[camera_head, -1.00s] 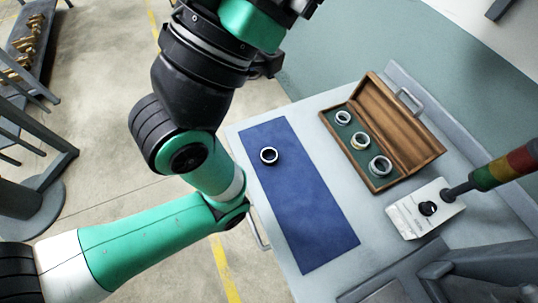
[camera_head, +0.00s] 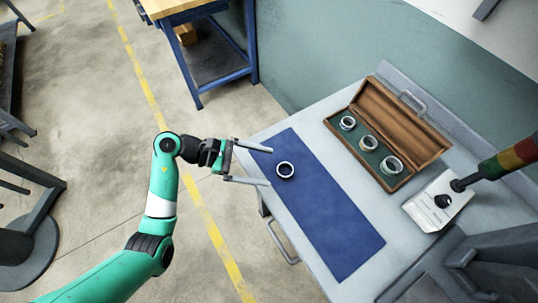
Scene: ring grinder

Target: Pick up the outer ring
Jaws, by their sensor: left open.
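A dark ring with a light rim (camera_head: 285,162) lies on the upper part of the blue mat (camera_head: 335,225) on the grey table. Several more rings sit in the open wooden case: one at its left end (camera_head: 347,123), one in the middle (camera_head: 368,144) and one at its right end (camera_head: 392,165). I cannot tell which is the outer ring. My left gripper (camera_head: 269,166) is open and empty. Its two long fingers point right, toward the ring on the mat, with their tips over the mat's left edge. The ring is just beyond the fingertips. My right gripper is not in view.
The open wooden case (camera_head: 414,131) stands at the back of the table. A white box with a black knob (camera_head: 438,201) and a red, yellow and green signal light (camera_head: 510,165) are at the right. The lower mat is clear.

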